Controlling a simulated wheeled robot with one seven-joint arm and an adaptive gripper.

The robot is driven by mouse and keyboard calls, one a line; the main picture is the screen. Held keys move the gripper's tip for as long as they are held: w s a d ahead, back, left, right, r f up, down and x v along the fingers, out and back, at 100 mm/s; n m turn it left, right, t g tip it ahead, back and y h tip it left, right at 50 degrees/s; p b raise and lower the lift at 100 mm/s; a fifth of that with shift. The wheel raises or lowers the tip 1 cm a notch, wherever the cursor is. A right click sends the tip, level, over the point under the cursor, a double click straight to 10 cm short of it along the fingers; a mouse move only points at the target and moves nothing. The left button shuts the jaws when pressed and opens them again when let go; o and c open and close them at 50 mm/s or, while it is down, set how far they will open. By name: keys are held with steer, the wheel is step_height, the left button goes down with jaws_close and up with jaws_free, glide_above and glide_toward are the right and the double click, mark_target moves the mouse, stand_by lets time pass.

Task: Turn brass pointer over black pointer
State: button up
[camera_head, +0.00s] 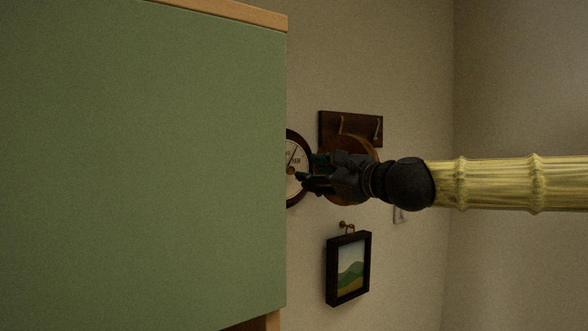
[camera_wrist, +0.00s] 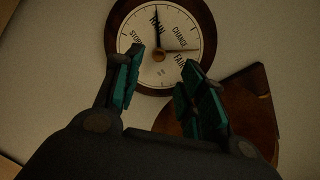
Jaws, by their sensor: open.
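A round wall barometer with a dark wooden rim (camera_wrist: 206,20) and a pale dial shows in the wrist view. The black pointer (camera_wrist: 157,27) points up towards RAIN. A thin brass pointer (camera_wrist: 182,50) seems to point right, near FAIR. In the head view the barometer (camera_head: 300,142) is partly hidden by the green panel and my gripper. My gripper (camera_wrist: 162,66) is open and empty, its teal-padded fingers either side of the lower dial. In the head view my gripper (camera_head: 306,178) is close to the dial; contact cannot be told.
A green panel (camera_head: 140,170) with wooden edges fills the left of the head view. A dark hook rack (camera_head: 335,121) is above my gripper, and a round brown wooden object (camera_wrist: 249,105) is beside it. A framed landscape (camera_head: 349,268) hangs below.

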mark_target(292, 171)
steer(key=shift+p+x, duration=1.25)
steer(key=shift+x, duration=2.4)
jaws_close()
